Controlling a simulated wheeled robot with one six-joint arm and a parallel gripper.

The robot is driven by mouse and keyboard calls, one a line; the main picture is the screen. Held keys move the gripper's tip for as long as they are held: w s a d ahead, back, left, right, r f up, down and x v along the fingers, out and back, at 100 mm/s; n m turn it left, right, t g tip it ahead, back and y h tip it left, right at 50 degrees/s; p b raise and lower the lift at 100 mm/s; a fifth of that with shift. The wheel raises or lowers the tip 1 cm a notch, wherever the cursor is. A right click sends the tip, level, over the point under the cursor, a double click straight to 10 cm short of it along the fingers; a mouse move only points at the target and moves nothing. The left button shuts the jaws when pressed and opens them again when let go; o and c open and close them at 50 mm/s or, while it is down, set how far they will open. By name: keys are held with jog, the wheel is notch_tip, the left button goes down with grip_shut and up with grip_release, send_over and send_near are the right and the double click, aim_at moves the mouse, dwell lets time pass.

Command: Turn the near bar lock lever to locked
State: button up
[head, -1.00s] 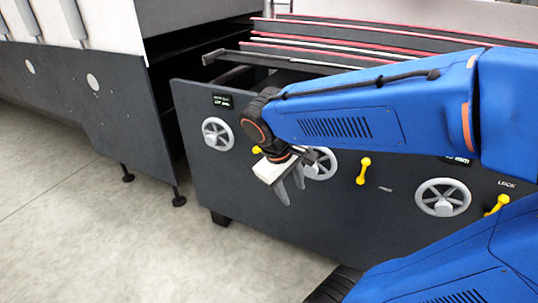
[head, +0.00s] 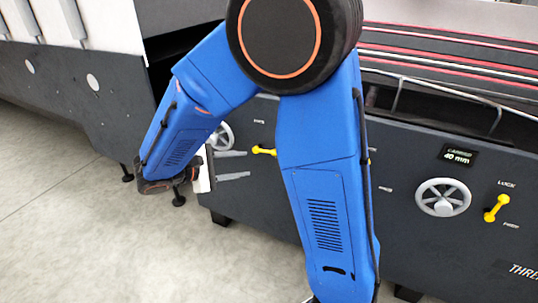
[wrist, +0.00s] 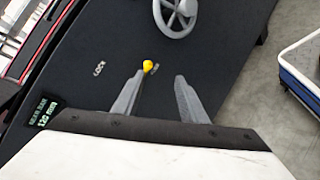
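A yellow lever (head: 263,150) sits on the dark machine panel beside the left handwheel; it also shows in the wrist view (wrist: 148,66). A second yellow lever (head: 497,208) is at the far right, by a LOCK label. In the wrist view the lever's knob shows just beyond the fingertips (wrist: 159,78), close to the left one. I see no clear contact.
The left handwheel (head: 222,136) is partly behind my arm. The right handwheel (head: 443,197) stands under a 40 mm display (head: 457,156). In the wrist view, a LOCK label (wrist: 98,68) and a handwheel (wrist: 175,15) lie near the lever. The floor at left is clear.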

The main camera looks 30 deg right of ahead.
aim_at(271, 153)
jog(key=shift+n+t+h, duration=0.5)
jog(key=shift+t, duration=0.1)
jog(key=w+x, duration=0.1)
jog(key=x, duration=0.9)
jog(key=w+a+f+x, duration=0.1)
jog(key=x, duration=0.4)
jog(key=shift+w+d+f, duration=0.15)
jog(key=shift+w+d, duration=0.1)
jog(key=shift+w, duration=0.05)
grip_shut()
